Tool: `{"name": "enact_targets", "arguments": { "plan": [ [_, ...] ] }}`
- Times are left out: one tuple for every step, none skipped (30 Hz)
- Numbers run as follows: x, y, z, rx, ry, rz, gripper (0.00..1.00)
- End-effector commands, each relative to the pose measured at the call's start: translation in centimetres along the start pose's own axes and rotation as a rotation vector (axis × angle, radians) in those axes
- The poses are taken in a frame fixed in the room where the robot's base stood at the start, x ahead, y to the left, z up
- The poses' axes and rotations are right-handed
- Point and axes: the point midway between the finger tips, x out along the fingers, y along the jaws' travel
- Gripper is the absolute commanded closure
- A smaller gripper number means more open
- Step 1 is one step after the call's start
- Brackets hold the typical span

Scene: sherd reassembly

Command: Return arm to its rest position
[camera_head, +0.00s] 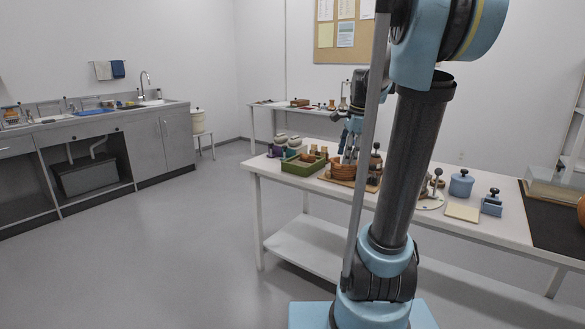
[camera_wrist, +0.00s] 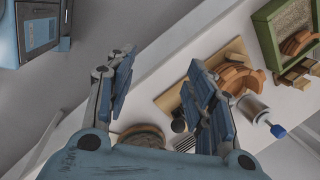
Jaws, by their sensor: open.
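My gripper (camera_wrist: 160,80) is open and empty, with its two blue-grey fingers spread above the table's edge in the wrist view. In the head view my gripper (camera_head: 349,140) hangs over the workbench, partly hidden behind my own arm and a thin upright. Orange-brown sherd pieces (camera_wrist: 238,78) lie on a wooden board (camera_wrist: 173,98) beyond the right finger. They show as a terracotta stack (camera_head: 341,170) in the head view. A green-rimmed tray (camera_head: 303,166) stands to its left; the tray (camera_wrist: 262,32) holds more curved pieces in the wrist view.
A white canister with a blue knob (camera_wrist: 256,109) stands near the right finger. On the white workbench (camera_head: 500,225) are a blue lidded jar (camera_head: 461,184), a blue block tool (camera_head: 492,204) and a dark mat (camera_head: 552,225). The floor (camera_head: 190,240) to the left is clear.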

Motion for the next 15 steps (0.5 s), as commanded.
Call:
{"name": "enact_targets", "arguments": {
  "plan": [
    [0.2,1.7,0.3,-0.063,0.005,0.0,0.51],
    [0.3,2.6,0.5,-0.107,0.009,0.0,0.51],
    [0.5,3.8,0.6,-0.163,0.014,0.001,0.51],
    [0.7,4.7,0.8,-0.206,0.018,0.001,0.51],
    [0.9,5.6,0.9,-0.25,0.022,0.002,0.51],
    [1.1,6.8,1.0,-0.306,0.027,0.003,0.51],
    [1.4,7.7,1.1,-0.349,0.03,0.003,0.51],
    [1.6,8.6,1.2,-0.391,0.034,0.004,0.51],
    [1.9,9.7,1.3,-0.448,0.039,0.006,0.51],
    [2.2,10.6,1.4,-0.49,0.043,0.007,0.51],
    [2.5,11.5,1.4,-0.533,0.047,0.009,0.51],
    [2.9,12.6,1.5,-0.59,0.052,0.011,0.51],
    [3.2,13.5,1.5,-0.633,0.055,0.012,0.51],
    [3.5,14.3,1.6,-0.675,0.059,0.014,0.51],
    [4.0,15.5,1.6,-0.733,0.063,0.017,0.51]
  ]
}}
